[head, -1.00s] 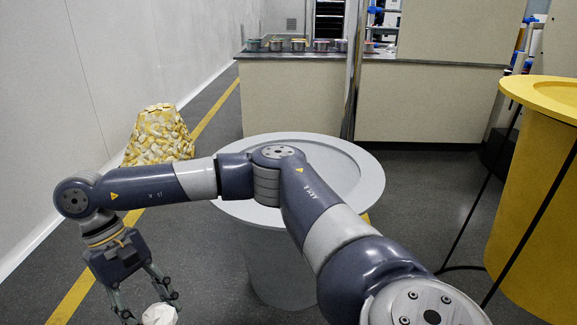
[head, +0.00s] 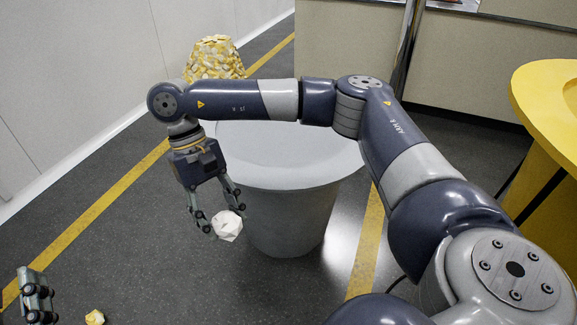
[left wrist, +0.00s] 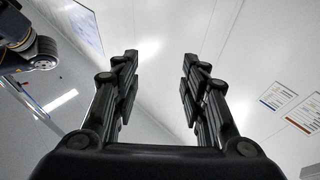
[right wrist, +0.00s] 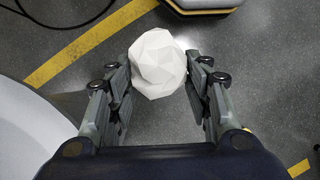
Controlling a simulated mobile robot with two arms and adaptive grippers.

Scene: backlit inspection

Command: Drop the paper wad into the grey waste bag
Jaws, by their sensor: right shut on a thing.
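The paper wad (head: 227,226) is white, faceted and roughly round. My right gripper (head: 219,215) is shut on it, fingers pointing down. In the right wrist view the wad (right wrist: 157,64) sits between the two fingertips. The grey waste bag (head: 285,205) is a wide round container with a broad pale rim. The wad shows in front of its left side, outside the opening; my right arm hides part of the rim. The rim (right wrist: 30,130) also shows in the right wrist view. My left gripper (left wrist: 160,75) is open and empty; part of it shows at the head view's lower left.
A yellow-and-white patterned bag (head: 214,58) stands at the back left. A large yellow round container (head: 545,165) stands at the right. A small yellow crumpled piece (head: 95,317) shows at the bottom left.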

